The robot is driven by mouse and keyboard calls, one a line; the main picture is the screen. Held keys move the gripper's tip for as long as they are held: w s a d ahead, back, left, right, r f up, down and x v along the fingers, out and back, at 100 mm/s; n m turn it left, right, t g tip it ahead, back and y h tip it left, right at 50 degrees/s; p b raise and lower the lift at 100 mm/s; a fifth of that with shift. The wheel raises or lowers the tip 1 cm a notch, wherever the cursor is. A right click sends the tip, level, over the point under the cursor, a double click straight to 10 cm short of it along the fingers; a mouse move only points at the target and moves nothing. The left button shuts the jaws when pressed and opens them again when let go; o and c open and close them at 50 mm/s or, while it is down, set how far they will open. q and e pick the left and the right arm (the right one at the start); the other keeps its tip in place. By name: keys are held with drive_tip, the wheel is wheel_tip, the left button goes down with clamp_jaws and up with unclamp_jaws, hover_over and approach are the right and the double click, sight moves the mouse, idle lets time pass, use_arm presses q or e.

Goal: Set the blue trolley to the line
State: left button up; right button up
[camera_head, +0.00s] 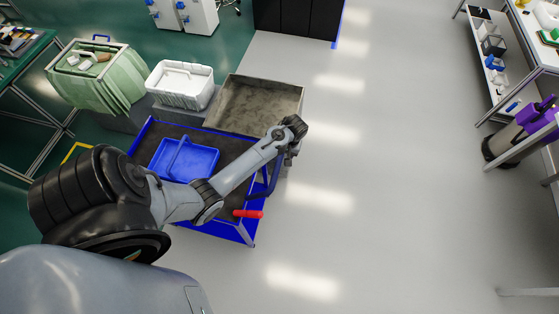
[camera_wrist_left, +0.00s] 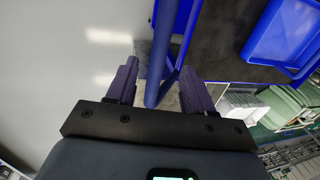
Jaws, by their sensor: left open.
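The blue trolley (camera_head: 220,230) stands in front of my left arm, its dark top carrying a blue tray (camera_head: 183,160) and a red-handled item (camera_head: 248,213). My left gripper (camera_head: 290,153) is at the trolley's right end, by its blue handle (camera_head: 265,183). In the left wrist view the open fingers (camera_wrist_left: 158,75) stand on either side of the blue handle bar (camera_wrist_left: 157,75), with gaps visible. The trolley's edge (camera_wrist_left: 181,20) shows beyond. My arm hides part of the trolley. My right gripper is not in view. Which line is meant is unclear; a blue floor strip (camera_head: 337,36) runs beside the black cabinet.
A grey open bin (camera_head: 265,100), a white crate (camera_head: 182,88) and a green crate (camera_head: 97,85) stand close behind the trolley. A green table (camera_head: 20,65) is at left.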

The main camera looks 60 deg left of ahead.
sight(279, 162)
use_arm(q)
drive_tip(key=f, duration=0.4)
drive_tip(key=s+a+f, duration=0.1)
drive_tip(key=f, duration=0.1)
drive_tip(key=shift+f, duration=0.2)
clamp_jaws()
